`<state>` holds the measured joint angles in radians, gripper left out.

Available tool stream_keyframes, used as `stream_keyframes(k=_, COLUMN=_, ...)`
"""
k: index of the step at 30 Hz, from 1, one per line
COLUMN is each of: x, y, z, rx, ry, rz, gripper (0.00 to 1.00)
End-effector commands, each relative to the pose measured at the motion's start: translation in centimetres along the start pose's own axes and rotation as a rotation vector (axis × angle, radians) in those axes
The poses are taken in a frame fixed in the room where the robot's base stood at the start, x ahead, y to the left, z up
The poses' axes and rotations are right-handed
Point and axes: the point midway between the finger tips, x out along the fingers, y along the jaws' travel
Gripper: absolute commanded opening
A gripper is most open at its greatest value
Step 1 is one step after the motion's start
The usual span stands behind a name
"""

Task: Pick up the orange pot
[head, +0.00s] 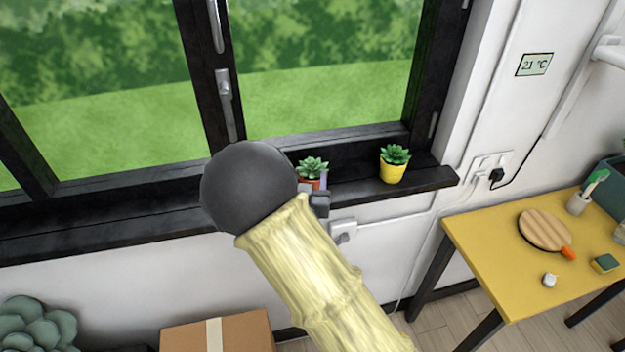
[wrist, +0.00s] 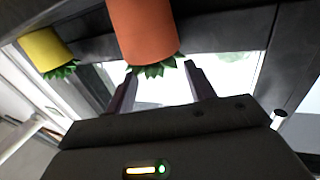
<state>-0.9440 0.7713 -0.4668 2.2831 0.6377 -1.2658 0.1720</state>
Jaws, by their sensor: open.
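The orange pot (wrist: 146,32) with a green succulent (wrist: 158,70) shows large in the wrist view, which looks inverted. In the head view the succulent (head: 312,167) stands on the black window sill (head: 440,178), and its pot is mostly hidden behind my arm and gripper. My gripper (wrist: 161,70) is open and empty. Its two fingers point at the pot, with the leaves appearing between the fingertips. I cannot tell whether the fingers touch the plant.
A yellow pot (head: 393,172) with a succulent stands on the sill to the right, also seen in the wrist view (wrist: 46,47). The window frame (head: 215,100) rises behind. A yellow table (head: 490,260) is at right, and a cardboard box (head: 245,332) is below.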

Motion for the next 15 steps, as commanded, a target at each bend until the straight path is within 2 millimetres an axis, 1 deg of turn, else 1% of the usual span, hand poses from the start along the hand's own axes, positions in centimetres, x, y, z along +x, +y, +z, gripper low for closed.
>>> stream_keyframes(k=5, x=0.4, y=0.1, z=-0.1, rx=-0.001, ry=0.000, rz=0.001, gripper=0.54)
stream_keyframes(k=8, x=1.3, y=0.3, z=-0.1, rx=-0.002, ry=0.000, rz=0.001, gripper=0.54)
stream_keyframes(k=12, x=3.2, y=0.8, z=0.1, rx=-0.003, ry=-0.001, rz=0.001, gripper=0.54)
stream_keyframes(k=15, x=4.5, y=0.7, z=0.1, rx=-0.001, ry=0.001, rz=0.001, gripper=0.54)
